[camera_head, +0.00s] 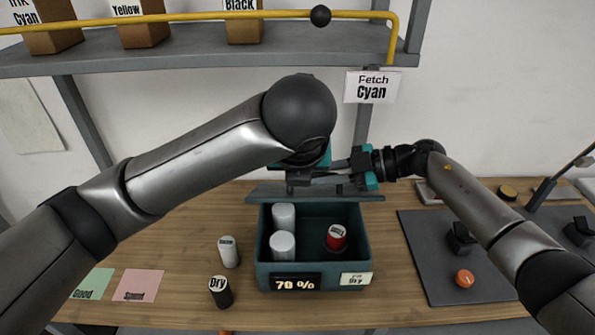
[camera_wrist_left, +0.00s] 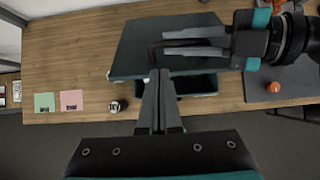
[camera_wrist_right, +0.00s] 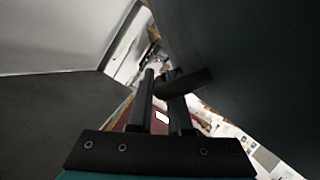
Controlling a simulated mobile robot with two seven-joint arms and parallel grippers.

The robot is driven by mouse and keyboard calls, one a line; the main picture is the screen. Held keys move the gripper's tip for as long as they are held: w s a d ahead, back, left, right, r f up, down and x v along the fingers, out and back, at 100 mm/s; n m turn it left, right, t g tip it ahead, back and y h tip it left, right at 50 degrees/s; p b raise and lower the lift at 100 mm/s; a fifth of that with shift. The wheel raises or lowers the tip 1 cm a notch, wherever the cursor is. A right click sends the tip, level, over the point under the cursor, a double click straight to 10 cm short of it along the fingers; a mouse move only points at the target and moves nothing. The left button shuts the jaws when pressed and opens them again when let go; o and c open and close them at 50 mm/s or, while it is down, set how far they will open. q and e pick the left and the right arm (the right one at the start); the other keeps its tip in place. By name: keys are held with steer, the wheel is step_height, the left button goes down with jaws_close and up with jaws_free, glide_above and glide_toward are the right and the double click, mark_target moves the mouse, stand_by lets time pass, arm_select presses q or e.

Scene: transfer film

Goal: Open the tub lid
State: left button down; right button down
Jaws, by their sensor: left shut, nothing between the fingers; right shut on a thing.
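The dark teal tub (camera_head: 365,247) stands on the table with its lid (camera_head: 265,194) raised along the far side, seen nearly edge-on. The lid's broad face shows in the left wrist view (camera_wrist_left: 135,55). My right gripper (camera_head: 338,176) is shut on the lid's dark handle (camera_wrist_right: 190,84); the grip is partly hidden. My left gripper (camera_head: 296,185) is shut and empty, just above the lid near the right gripper. Inside the tub are two white canisters (camera_head: 283,245) at left and a red one (camera_head: 336,238) at right.
A white canister (camera_head: 228,252) and a black "Dry" canister (camera_head: 220,291) stand left of the tub. Green (camera_head: 93,284) and pink (camera_head: 138,285) squares lie farther left. A dark mat (camera_head: 425,265) with an orange knob (camera_head: 464,278) is at right. A shelf (camera_head: 200,53) overhangs behind.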

mark_target(297, 195)
arm_select(q)
steer(key=x, duration=0.7)
steer(key=shift+w+r, duration=0.5)
steer(key=shift+w, duration=0.05)
steer(key=shift+w+a+r, duration=0.1)
arm_select(e)
steer(key=shift+f, duration=0.1)
steer(key=shift+s, duration=0.1)
arm_select(q)
steer(key=shift+w+r, duration=0.1)
arm_select(e)
steer(key=c, duration=1.1)
jaws_free()
steer(key=shift+f, duration=0.1)
steer(key=shift+s, duration=0.1)
